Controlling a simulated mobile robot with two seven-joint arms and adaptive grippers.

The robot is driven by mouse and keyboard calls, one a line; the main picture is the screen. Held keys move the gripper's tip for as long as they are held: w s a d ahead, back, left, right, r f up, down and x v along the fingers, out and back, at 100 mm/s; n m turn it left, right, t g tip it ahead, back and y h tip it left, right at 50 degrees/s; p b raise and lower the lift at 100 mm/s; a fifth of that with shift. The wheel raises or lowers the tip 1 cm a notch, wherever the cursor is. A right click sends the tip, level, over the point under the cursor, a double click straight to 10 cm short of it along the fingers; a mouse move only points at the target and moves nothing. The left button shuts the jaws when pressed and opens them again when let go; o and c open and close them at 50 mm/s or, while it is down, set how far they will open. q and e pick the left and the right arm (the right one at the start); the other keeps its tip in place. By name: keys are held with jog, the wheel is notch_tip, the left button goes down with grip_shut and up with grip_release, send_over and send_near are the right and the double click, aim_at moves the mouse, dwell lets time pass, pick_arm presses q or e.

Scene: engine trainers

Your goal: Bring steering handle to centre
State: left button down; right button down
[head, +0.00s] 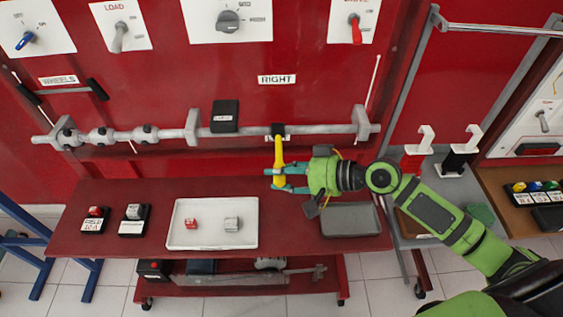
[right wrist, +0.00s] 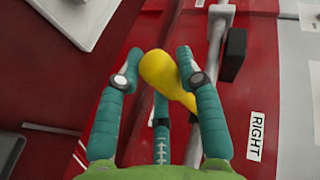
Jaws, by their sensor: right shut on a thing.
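The steering handle (head: 279,152) is a yellow lever that hangs down from a black collar on the grey horizontal bar (head: 160,135). It stands below the RIGHT sign (head: 277,79) in the head view. A partly covered white label shows behind its upper end; its words cannot be read. My right gripper (head: 272,178) reaches in from the right and is shut on the handle's lower end. In the right wrist view the handle's rounded yellow end (right wrist: 160,70) lies between the teal fingers. My left gripper is not in view.
A black block (head: 225,116) sits on the bar left of the handle. Below is a red table with a white tray (head: 213,242) of small blocks and a grey tray (head: 350,220). The red panel stands close behind the bar. A metal-framed stand (head: 405,95) is at right.

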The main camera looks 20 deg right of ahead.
jog(key=r+p, duration=0.1)
jog(key=p, duration=0.1)
jog(key=r+m+g+p, duration=0.1)
jog(key=p, duration=0.1)
jog(key=shift+s+a+r+m+g, duration=0.1)
jog(key=shift+s+r+m+g, duration=0.2)
jog(key=shift+r, duration=0.1)
jog(key=shift+s+r+m+g+p, duration=0.1)
jog(key=shift+r+m+g+p, duration=0.25)
jog(key=shift+p, duration=0.4)
jog(key=shift+f, duration=0.1)
jog(key=c, duration=0.8)
grip_release()
jog(key=shift+o, duration=0.2)
jog(key=v, duration=1.2)
